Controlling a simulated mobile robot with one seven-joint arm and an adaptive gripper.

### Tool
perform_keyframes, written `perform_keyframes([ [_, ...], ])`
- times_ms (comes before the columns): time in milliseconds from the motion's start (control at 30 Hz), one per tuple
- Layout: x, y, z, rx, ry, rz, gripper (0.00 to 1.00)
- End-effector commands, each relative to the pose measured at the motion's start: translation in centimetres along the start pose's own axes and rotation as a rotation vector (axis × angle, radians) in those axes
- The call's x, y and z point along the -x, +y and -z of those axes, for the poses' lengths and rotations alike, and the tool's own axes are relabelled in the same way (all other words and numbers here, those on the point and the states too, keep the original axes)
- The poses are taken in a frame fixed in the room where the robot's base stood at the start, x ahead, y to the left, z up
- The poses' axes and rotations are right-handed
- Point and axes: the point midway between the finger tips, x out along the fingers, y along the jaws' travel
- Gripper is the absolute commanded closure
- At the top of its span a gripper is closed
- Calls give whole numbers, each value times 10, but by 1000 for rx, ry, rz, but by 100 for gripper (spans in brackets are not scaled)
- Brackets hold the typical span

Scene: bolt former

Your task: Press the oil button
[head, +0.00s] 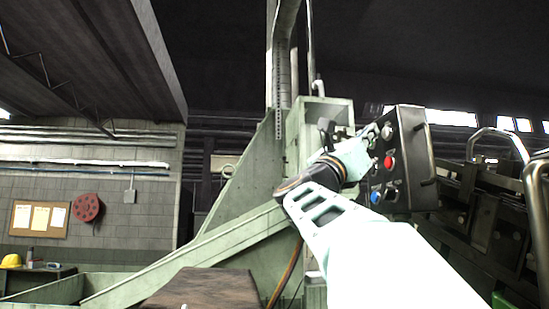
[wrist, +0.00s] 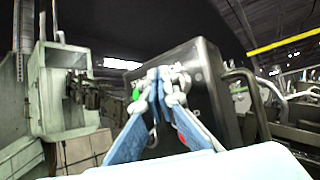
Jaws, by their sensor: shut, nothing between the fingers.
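The dark control box (head: 414,160) hangs at the right of the green machine. Its button face carries a pale button (head: 387,132) at the top, a red button (head: 388,162) in the middle and a blue button (head: 375,197) low down. No label is readable, so I cannot tell which is the oil button. My gripper (head: 371,132) is shut and empty, with its tips close to the upper part of the face. In the wrist view the fingertips (wrist: 167,76) overlap the box, beside a green button (wrist: 136,94). I cannot tell whether they touch. The fingers hide part of the face.
The green machine frame (head: 240,190) rises left of the box. A metal handle (head: 429,150) sticks out of the box's right side. Dark machinery with bent rails (head: 497,135) stands further right. A brown surface (head: 200,288) lies below.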

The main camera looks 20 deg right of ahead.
Motion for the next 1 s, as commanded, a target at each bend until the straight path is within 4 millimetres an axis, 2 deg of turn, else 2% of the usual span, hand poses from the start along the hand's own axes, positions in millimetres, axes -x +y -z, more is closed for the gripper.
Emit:
perform_keyframes([
  [1000,-7,-5,6,0,0,0,100],
])
